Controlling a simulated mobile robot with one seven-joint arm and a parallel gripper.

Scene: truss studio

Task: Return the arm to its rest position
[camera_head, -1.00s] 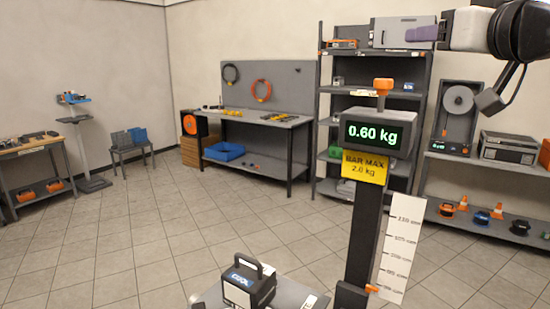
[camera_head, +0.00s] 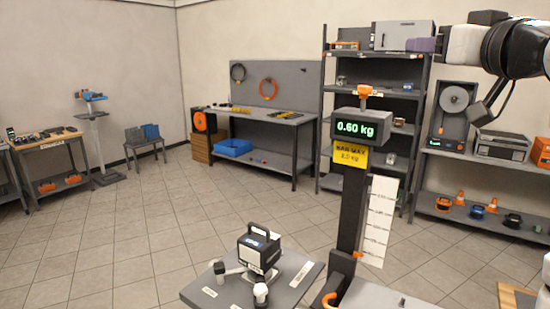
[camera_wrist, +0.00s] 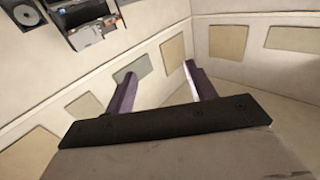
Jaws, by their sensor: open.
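My gripper shows in the wrist view (camera_wrist: 160,90) with its two purple-grey fingers apart and nothing between them. It points at the bare wall and panels. In the head view only a purple piece at the end of my arm (camera_head: 424,45) shows, at the upper right in front of the shelving; the fingers cannot be made out there. My arm (camera_head: 505,45) is raised and comes in from the right edge, with no object touching it that I can see.
A scale column with a display (camera_head: 360,129) reading 0.60 kg stands ahead. A black handled box (camera_head: 258,252) sits on the grey platform (camera_head: 205,290) below. Shelving (camera_head: 328,110) and a workbench (camera_head: 262,118) line the back wall. The tiled floor (camera_head: 150,230) at left is clear.

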